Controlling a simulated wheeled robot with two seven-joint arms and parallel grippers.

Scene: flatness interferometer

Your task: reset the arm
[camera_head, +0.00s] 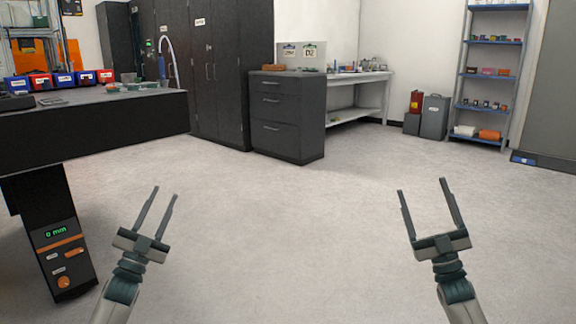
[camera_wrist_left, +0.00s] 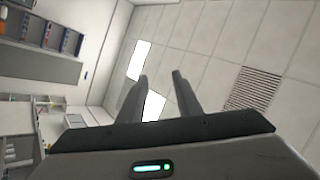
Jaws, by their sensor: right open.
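My left gripper (camera_head: 164,208) is raised over the floor at the lower left in the head view. Its two fingers point up and away, spread apart with nothing between them. It also shows in the left wrist view (camera_wrist_left: 160,78), its fingers apart against the ceiling. My right gripper (camera_head: 425,188) is at the lower right in the head view, its fingers wide apart and empty. Neither gripper touches anything.
A dark workbench (camera_head: 90,125) with a control leg (camera_head: 55,240) reading "0 mm" stands left, near my left gripper. A drawer cabinet (camera_head: 287,125), a white bench (camera_head: 358,82) and a shelf rack (camera_head: 490,75) stand farther back. The pale floor (camera_head: 290,230) between is clear.

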